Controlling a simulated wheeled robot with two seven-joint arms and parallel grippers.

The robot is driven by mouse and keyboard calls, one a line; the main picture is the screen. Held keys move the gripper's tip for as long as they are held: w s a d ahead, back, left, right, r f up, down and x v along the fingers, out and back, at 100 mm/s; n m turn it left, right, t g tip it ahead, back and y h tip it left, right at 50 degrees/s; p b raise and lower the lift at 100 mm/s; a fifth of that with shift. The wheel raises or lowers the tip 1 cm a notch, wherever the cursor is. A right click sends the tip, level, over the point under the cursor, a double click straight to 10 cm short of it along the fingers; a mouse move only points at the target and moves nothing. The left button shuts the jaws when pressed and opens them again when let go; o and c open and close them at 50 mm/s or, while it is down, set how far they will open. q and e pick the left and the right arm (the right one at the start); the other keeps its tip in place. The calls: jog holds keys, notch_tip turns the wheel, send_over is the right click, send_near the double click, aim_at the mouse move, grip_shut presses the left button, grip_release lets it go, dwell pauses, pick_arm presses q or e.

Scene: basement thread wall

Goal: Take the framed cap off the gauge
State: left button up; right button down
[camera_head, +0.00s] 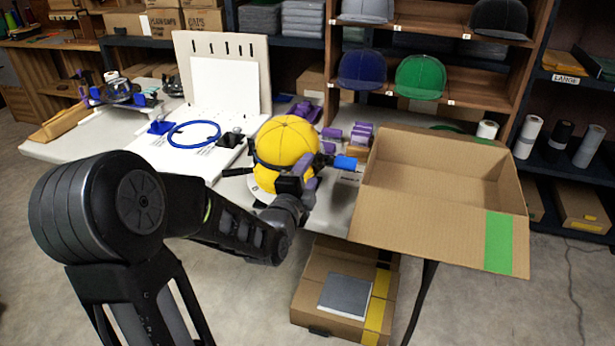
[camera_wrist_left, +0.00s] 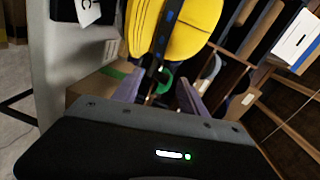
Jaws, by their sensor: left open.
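The yellow cap (camera_head: 287,138) sits crown up on the table, with a dark frame band around its lower part. In the left wrist view the cap (camera_wrist_left: 192,25) fills the upper middle, with a dark strap running down from it between the fingers. The gauge under the cap is mostly hidden; I cannot make out its shape. My left gripper (camera_head: 308,178) is at the near right side of the cap, open. Its two grey-purple fingers (camera_wrist_left: 158,92) stand either side of the dark strap; I cannot tell if they touch it. My right gripper is out of view.
A large open cardboard box (camera_head: 440,195) stands right of the cap, near my gripper. A blue hoop (camera_head: 194,134) lies on a white board to the left. Purple clamps (camera_head: 360,132) lie behind. Another box (camera_head: 312,310) is below. Shelves with caps stand behind.

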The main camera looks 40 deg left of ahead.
aim_at(316, 162)
pick_arm(q)
jog(key=x, duration=0.6)
grip_shut()
dwell(0.5)
jog(key=shift+r, duration=0.1)
